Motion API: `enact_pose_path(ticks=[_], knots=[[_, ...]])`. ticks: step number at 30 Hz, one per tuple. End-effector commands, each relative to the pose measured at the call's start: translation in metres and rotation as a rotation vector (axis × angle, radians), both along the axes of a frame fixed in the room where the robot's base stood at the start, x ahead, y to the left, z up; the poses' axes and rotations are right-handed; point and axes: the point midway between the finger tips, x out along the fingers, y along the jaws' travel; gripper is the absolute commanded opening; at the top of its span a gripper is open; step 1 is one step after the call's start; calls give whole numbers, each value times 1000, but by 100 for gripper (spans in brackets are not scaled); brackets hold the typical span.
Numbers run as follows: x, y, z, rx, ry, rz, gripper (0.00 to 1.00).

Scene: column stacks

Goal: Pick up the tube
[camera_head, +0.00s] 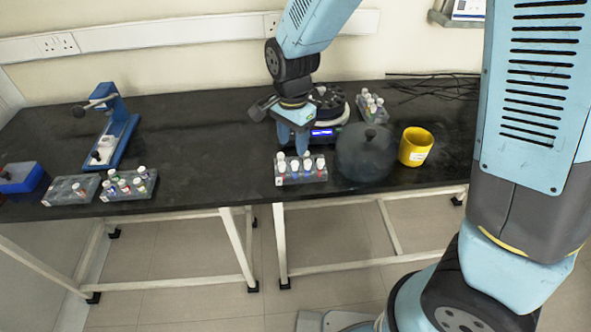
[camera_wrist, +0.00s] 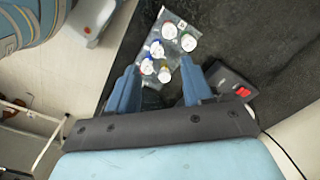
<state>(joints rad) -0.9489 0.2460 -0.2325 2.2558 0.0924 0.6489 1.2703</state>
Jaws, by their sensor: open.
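Several white-capped tubes (camera_head: 308,164) stand upright in a small grey rack (camera_head: 287,182) near the front edge of the black bench. In the wrist view, their white caps (camera_wrist: 189,43) show coloured rims, and the grey rack (camera_wrist: 179,20) lies beyond the fingertips. My gripper (camera_head: 293,151) points down just above and behind this rack. In the wrist view, my gripper (camera_wrist: 160,72) is open with nothing held; some caps appear between and just past its fingers. Which tube is meant cannot be told.
A dark round jar (camera_head: 364,155) and a yellow cup (camera_head: 415,147) stand right of the rack. A device with a lit display (camera_head: 322,133) is behind. Another tube rack (camera_head: 371,106) stands at the back; more racks (camera_head: 128,186) sit left. The bench's middle left is clear.

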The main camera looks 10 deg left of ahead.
Motion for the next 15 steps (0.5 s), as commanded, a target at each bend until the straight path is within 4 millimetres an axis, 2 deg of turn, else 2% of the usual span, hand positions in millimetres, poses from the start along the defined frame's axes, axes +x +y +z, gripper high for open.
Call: enact_pose_path(ticks=[3, 11, 15], knots=[[0, 0, -14, 0, 1, -1, 50], [0, -2, -30, -2, 1, 0, 50], [-1, -5, -49, -2, 3, -1, 50]])
